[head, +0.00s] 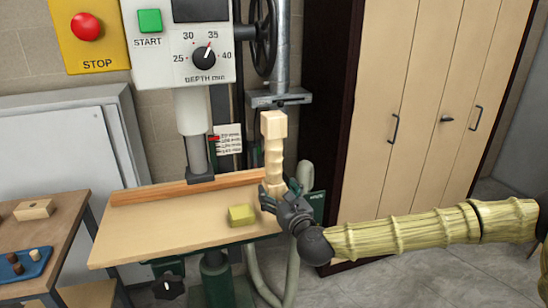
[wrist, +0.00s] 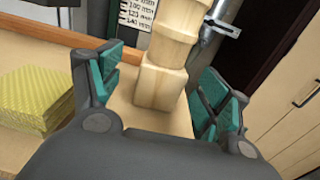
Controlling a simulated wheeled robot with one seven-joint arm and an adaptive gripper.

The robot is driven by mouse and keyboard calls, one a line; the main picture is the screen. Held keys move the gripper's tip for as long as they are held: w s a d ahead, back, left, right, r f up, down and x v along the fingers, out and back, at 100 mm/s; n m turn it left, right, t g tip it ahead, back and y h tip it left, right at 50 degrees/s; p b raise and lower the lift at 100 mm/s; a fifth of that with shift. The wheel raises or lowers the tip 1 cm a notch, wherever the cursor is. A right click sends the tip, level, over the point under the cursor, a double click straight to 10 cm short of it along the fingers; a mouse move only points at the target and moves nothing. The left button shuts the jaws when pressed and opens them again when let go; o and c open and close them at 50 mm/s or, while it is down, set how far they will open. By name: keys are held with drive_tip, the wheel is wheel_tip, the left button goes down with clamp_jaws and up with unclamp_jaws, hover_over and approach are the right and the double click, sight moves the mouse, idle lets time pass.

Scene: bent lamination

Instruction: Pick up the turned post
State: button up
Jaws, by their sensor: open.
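The turned post (head: 273,150) is pale wood with square ends and a shaped middle. It stands upright at the right end of the machine's wooden table (head: 150,235). My gripper (head: 278,194) is low at the post's base, coming from the right. In the wrist view, the post (wrist: 165,75) shows between the two teal-padded fingers of my gripper (wrist: 163,85), with gaps on both sides. The gripper is open and holds nothing. The post's top is cut off in the wrist view, and its base is partly hidden by the gripper in the head view.
A yellow-green block (head: 241,215) lies left of my gripper; it also shows in the wrist view (wrist: 38,95). A wooden fence (head: 160,192) runs along the table's back. The drill column (head: 281,60) and a grey hose (head: 253,262) are close by. A cabinet (head: 430,110) stands right.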

drive_tip(key=shift+w+a+r+p, duration=0.1)
drive_tip(key=shift+w+r+p, duration=0.15)
drive_tip(key=shift+w+p, duration=0.2)
drive_tip(key=shift+p+x, duration=0.7)
drive_tip(key=shift+x, duration=1.5)
drive_tip(key=shift+d+f, duration=0.15)
drive_tip(key=shift+d, duration=0.1)
drive_tip(key=c, duration=1.5)
